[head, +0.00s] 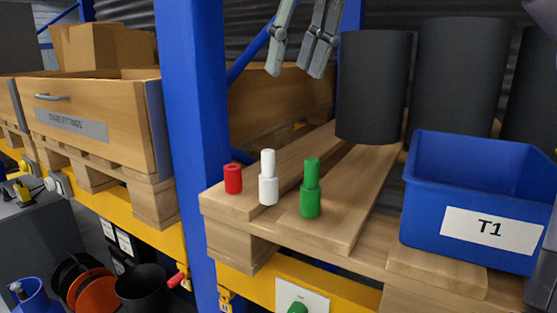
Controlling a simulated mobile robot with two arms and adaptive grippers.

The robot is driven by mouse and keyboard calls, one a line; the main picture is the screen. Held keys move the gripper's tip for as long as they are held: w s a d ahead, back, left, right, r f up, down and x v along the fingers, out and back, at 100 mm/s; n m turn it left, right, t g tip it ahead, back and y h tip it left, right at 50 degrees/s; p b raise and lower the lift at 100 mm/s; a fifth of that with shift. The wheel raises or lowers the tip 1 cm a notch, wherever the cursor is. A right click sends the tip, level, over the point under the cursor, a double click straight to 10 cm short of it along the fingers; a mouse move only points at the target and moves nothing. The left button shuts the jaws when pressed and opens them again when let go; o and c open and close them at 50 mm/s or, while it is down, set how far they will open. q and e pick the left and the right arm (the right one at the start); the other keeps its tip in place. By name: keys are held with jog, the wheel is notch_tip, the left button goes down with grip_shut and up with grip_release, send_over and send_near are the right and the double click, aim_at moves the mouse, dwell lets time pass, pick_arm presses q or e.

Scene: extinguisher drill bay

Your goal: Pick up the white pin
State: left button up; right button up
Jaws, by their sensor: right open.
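The white pin (268,188) stands upright near the front edge of a wooden pallet (345,205), in the middle of the head view. It has a wider base and a narrower upper part. A short red pin (233,179) stands to its left and a green pin (310,195) to its right, both apart from it. My right gripper (295,72) hangs in from the top edge, fingers spread and empty. In the picture it is above the pins, with a clear gap between it and the white pin. My left gripper does not show.
A blue bin (475,157) labelled T1 stands on the pallet at the right. Several dark cylinders (374,88) stand behind. A blue upright post (199,130) is left of the pins. A wooden crate (92,115) stands further left. Bare planks lie between the green pin and the bin.

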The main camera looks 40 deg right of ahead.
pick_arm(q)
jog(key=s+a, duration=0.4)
pick_arm(e)
notch_tip(320, 180, down, 3)
jog(key=a, duration=0.2)
send_over(268, 151)
jog(key=s, duration=0.2)
notch_tip(268, 151, down, 6)
jog(key=r, duration=0.1)
jog(key=x, duration=0.2)
jog(key=p+x, duration=0.1)
jog(key=x, duration=0.3)
jog(key=shift+s+f+p, duration=0.15)
jog(key=shift+f+p, duration=0.2)
jog(key=shift+p, duration=0.05)
jog(key=shift+f, duration=0.25)
jog(key=shift+d+f, duration=0.1)
jog(key=shift+d, duration=0.05)
jog(key=c, duration=0.8)
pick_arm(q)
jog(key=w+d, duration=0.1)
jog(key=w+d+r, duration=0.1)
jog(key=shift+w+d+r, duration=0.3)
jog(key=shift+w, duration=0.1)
pick_arm(e)
grip_shut()
